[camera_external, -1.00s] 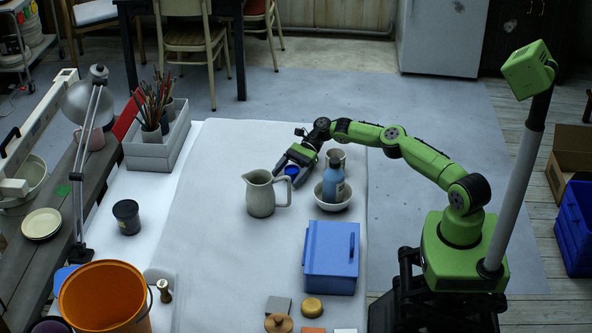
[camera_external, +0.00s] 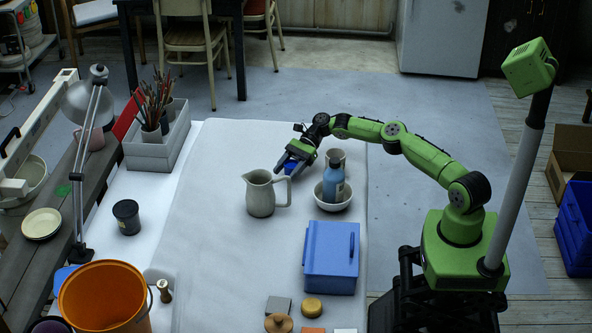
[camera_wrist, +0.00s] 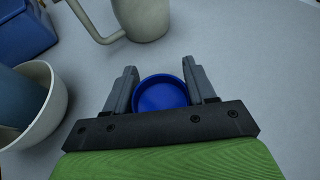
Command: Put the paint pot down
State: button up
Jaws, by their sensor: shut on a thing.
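The paint pot is a small round blue pot (camera_wrist: 161,94), seen from above in the wrist view between the two fingers. My gripper (camera_wrist: 163,85) is shut on it, with one finger on each side. In the external view my gripper (camera_external: 285,168) is over the far part of the white table, behind the grey pitcher, and only a little of the blue pot (camera_external: 291,166) shows between the fingers. The gap between the pot and the tabletop cannot be told.
The grey pitcher (camera_external: 260,194) stands just in front of my gripper. A blue box (camera_external: 331,258) is nearer.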

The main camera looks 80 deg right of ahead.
notch_tip(320, 180, up, 8)
jog(key=p, duration=0.2)
